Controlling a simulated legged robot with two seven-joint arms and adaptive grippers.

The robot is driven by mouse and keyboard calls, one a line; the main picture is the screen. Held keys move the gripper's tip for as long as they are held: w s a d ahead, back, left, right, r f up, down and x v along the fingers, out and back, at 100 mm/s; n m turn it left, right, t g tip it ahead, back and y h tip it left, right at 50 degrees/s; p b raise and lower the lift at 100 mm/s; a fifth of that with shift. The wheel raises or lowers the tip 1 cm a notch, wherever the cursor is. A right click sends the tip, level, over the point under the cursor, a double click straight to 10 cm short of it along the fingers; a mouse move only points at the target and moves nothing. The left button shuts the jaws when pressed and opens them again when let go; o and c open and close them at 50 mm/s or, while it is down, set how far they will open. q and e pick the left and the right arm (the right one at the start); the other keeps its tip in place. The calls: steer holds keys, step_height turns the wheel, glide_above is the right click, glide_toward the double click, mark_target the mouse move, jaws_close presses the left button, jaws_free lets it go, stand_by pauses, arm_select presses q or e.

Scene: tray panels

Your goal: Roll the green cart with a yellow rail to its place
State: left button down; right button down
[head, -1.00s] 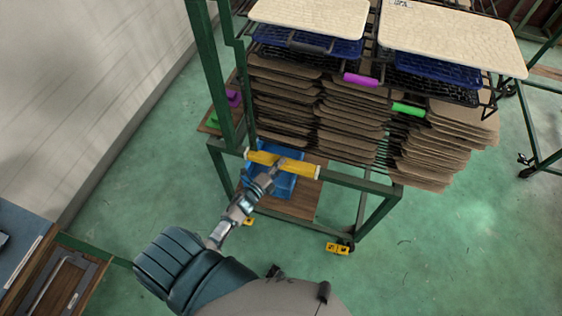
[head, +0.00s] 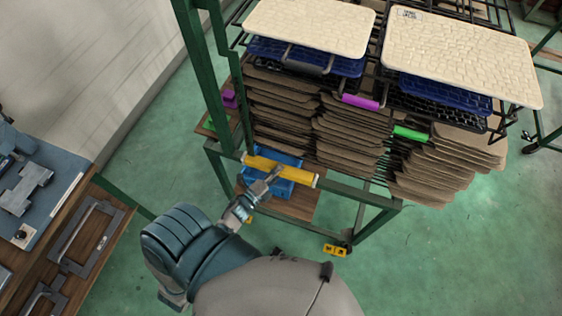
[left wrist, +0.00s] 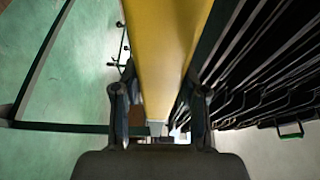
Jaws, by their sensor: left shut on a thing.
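The green cart (head: 368,190) stands ahead of me, a tall green metal frame loaded with stacks of brown panels. Its yellow rail (head: 302,176) runs across the near side at mid height. My left gripper (head: 273,174) is shut on the yellow rail near its middle. In the left wrist view the yellow rail (left wrist: 165,45) runs between the two fingers of the gripper (left wrist: 160,125). My right gripper is not in view.
Cream boards (head: 310,30) lie on top, above wire racks with purple (head: 360,101) and green handles. A bench with a blue-grey top (head: 55,205) is at the left, beside a pale wall (head: 70,60). Green floor is open at right.

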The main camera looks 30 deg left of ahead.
arm_select(q)
steer(key=s, duration=0.2)
steer(key=s+d, duration=0.1)
steer(key=s, duration=0.1)
steer(key=shift+s+f, duration=0.1)
steer(key=shift+f, duration=0.05)
steer(key=shift+s+d+f+p, duration=0.1)
steer(key=shift+s+d+p, duration=0.15)
steer(key=shift+s, duration=0.35)
steer(key=c, duration=0.6)
jaws_free()
steer(key=shift+s, duration=0.1)
steer(key=s, duration=0.4)
steer(key=s+a, duration=0.1)
steer(key=s, duration=0.2)
steer(key=s+a, duration=0.1)
steer(key=s, duration=0.3)
steer(key=shift+s, duration=0.35)
